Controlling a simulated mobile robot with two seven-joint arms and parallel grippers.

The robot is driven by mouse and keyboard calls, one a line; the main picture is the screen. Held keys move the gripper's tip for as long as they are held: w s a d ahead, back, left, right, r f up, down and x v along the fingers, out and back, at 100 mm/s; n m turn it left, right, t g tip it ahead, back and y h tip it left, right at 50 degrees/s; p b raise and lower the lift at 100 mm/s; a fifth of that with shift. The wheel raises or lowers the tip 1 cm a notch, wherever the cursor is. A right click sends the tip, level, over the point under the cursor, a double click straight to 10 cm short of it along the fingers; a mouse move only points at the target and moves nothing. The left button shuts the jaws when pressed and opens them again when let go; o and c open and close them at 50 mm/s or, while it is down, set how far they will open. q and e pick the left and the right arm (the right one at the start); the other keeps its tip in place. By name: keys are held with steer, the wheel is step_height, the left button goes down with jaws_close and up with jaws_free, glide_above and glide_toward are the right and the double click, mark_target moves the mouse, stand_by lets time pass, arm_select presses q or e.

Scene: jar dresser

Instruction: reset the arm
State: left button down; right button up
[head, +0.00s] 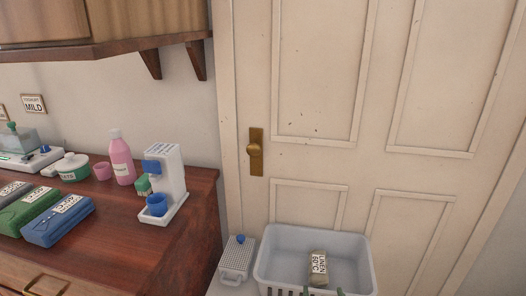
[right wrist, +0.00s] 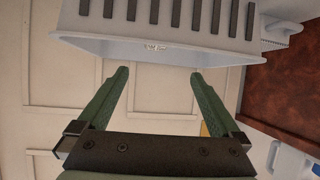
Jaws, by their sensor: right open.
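My right gripper shows its green fingertips (head: 322,292) at the bottom edge of the head view, in front of the light laundry basket. In the right wrist view the same gripper (right wrist: 160,74) has its two green fingers spread wide, with nothing between them. The basket's slotted wall (right wrist: 165,14) lies beyond the fingertips there. My left gripper is in neither view.
The basket (head: 270,262) holds a small labelled linen item (head: 318,268). A grey perforated box (head: 237,260) stands left of it. The wooden dresser (head: 185,235) carries a white dispenser (head: 169,170), a pink bottle (head: 122,160) and blue (head: 60,222) and green packs. A closed door (head: 320,160) stands behind.

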steer(key=s+a+f+n+g+y+p, duration=0.1)
steer(key=s+f+y, duration=0.1)
steer(key=s, duration=1)
steer(key=s+f+n+g+y+p, duration=0.2)
steer(key=s, duration=1.1)
steer(key=shift+a+n, duration=0.3)
steer(key=shift+a, duration=0.05)
steer(key=shift+f, duration=0.15)
steer(key=shift+c, duration=0.2)
